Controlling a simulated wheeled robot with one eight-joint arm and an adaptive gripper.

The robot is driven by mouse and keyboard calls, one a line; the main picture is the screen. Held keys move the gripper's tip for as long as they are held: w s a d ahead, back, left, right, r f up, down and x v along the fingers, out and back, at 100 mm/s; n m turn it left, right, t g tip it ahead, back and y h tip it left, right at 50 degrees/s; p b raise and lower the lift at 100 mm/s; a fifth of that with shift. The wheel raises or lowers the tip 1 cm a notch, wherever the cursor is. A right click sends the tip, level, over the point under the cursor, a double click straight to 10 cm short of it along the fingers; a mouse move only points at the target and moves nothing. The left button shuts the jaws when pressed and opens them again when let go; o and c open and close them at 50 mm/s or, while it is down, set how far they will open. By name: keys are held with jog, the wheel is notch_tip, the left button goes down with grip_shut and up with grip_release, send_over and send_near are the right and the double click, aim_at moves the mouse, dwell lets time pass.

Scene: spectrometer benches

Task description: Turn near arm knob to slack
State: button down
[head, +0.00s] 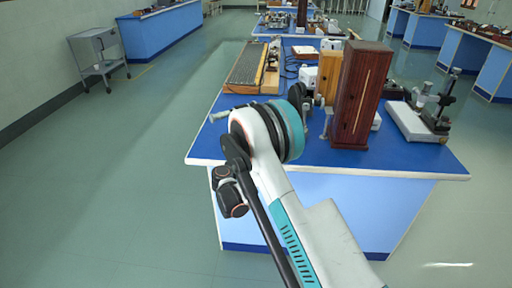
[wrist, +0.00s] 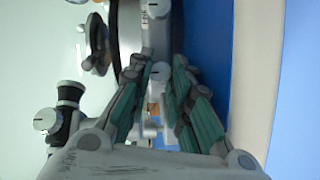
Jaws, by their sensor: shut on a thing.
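In the wrist view, my gripper (wrist: 160,68) points into a grey metal instrument, with its teal-padded fingers closing in from both sides. A small round pale knob (wrist: 160,73) sits between the fingertips, and the gripper is shut on it. I take this to be the near arm knob; its marking cannot be read. A grey arm of the instrument (wrist: 153,20) runs up from it. In the head view, my arm hides the gripper and most of the instrument on the blue bench.
Another silver knob on a black fitting (wrist: 46,120) stands left of my fingers. In the head view, a tall brown wooden box (head: 360,95) stands close on the right of my arm. A microscope-like device (head: 418,118) is farther right. The blue bench's (head: 400,160) front right is bare.

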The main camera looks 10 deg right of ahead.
jog(key=c, duration=1.5)
grip_release()
jog(key=shift+o, duration=0.2)
jog(key=shift+s+a, duration=0.1)
jog(key=v, duration=0.7)
jog(key=shift+s+a, duration=0.25)
jog(key=shift+s, duration=0.1)
